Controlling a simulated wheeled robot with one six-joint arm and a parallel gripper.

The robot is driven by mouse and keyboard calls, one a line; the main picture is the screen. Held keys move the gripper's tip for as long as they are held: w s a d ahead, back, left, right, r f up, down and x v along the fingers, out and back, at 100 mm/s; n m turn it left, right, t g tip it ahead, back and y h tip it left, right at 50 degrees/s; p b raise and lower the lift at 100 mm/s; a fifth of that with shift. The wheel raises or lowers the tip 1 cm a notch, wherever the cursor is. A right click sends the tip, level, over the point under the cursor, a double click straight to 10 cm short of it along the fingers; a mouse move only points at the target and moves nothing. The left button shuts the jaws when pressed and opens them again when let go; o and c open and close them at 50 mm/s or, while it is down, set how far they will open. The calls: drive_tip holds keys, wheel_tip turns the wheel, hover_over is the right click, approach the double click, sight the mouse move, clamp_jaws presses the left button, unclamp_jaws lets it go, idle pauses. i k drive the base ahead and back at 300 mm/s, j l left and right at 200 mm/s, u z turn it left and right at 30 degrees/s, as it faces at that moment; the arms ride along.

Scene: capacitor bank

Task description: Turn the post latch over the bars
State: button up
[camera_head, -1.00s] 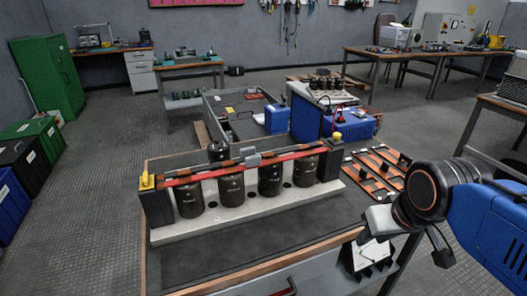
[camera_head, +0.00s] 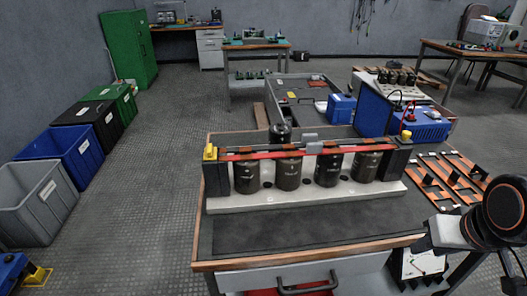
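The capacitor bank stands on the bench, with several dark cylindrical capacitors (camera_head: 288,172) in a row on a pale base (camera_head: 300,200). A red bar (camera_head: 270,155) and copper-coloured bars run along their tops between two black end posts. A yellow latch piece (camera_head: 210,153) sits on the left post (camera_head: 219,176), and another yellow piece (camera_head: 405,135) is on the right post (camera_head: 396,158). A grey piece (camera_head: 311,140) stands mid-bar. Part of my arm shows at the right edge, with a grey end part (camera_head: 446,232), well clear of the bank. Its fingers cannot be made out.
The bench's dark front top (camera_head: 290,232) is clear, above a drawer with a handle (camera_head: 306,288). Copper busbar frames (camera_head: 450,178) lie right of the bank. A blue unit (camera_head: 420,125) stands behind it. Bins (camera_head: 75,150) line the left; floor between is free.

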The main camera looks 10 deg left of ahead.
sight(210, 153)
drive_tip(key=k+l+u, duration=0.1)
drive_tip(key=u, duration=1.05)
drive_tip(key=k+j, duration=0.05)
